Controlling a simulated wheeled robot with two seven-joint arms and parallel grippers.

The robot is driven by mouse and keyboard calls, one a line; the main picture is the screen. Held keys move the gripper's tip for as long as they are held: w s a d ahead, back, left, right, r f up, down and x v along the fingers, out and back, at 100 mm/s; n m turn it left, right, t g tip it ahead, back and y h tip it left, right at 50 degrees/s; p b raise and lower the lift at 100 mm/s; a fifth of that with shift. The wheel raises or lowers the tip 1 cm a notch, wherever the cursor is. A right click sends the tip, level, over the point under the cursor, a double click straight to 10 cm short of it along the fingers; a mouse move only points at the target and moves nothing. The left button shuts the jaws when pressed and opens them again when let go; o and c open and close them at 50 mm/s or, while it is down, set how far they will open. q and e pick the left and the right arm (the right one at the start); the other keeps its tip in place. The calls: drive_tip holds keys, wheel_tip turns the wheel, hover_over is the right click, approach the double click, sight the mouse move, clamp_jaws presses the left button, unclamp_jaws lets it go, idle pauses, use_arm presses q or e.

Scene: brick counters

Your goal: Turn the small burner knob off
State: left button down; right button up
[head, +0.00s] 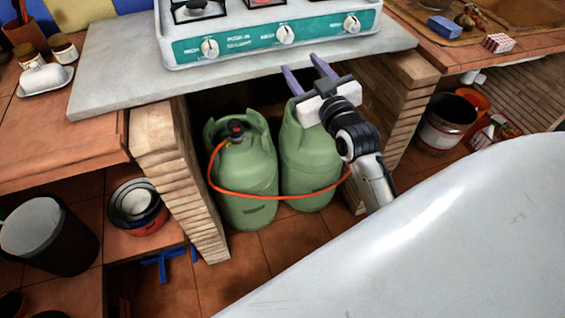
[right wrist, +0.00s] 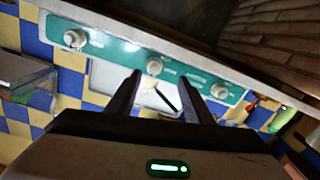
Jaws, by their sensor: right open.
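The white stove (head: 270,45) has a teal front panel with three white round knobs: a left knob (head: 210,47), a middle knob (head: 285,34) and a right knob (head: 352,24). The labels are too small to tell which is the small burner's. My right gripper (head: 302,66) is open and empty, over the counter's front edge, below and slightly right of the middle knob. The right wrist view, turned over, shows the fingers (right wrist: 161,77) apart, with the middle knob (right wrist: 154,66) between their tips in the picture and the other knobs (right wrist: 75,38) (right wrist: 219,90) either side. My left gripper is out of view.
The stove stands on a grey stone counter (head: 120,60) between brick pillars. Two green gas bottles (head: 245,170) with an orange hose stand below. A white butter dish (head: 45,80) is on the left tiled counter, and a blue sponge (head: 443,27) is on the right one.

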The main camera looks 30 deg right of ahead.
drive_tip(key=s+a+f+g+y, duration=0.1)
drive_tip(key=s+a+f+g, duration=0.1)
drive_tip(key=s+a+f, duration=0.2)
drive_tip(key=s+a+f+n+g+y, duration=0.1)
drive_tip(key=s+a+f, duration=0.4)
drive_tip(key=f, duration=0.5)
drive_tip(key=s+a+f+n+g+y, duration=0.1)
drive_tip(key=s+a+f+g+y, duration=0.1)
drive_tip(key=f, duration=0.6)
drive_tip(key=shift+s+a+g+y+p, duration=0.3)
drive_tip(key=shift+s+a+y+p, duration=0.2)
drive_tip(key=shift+s+a, duration=0.9)
drive_tip(key=shift+w+a, duration=0.2)
drive_tip(key=shift+w, duration=0.05)
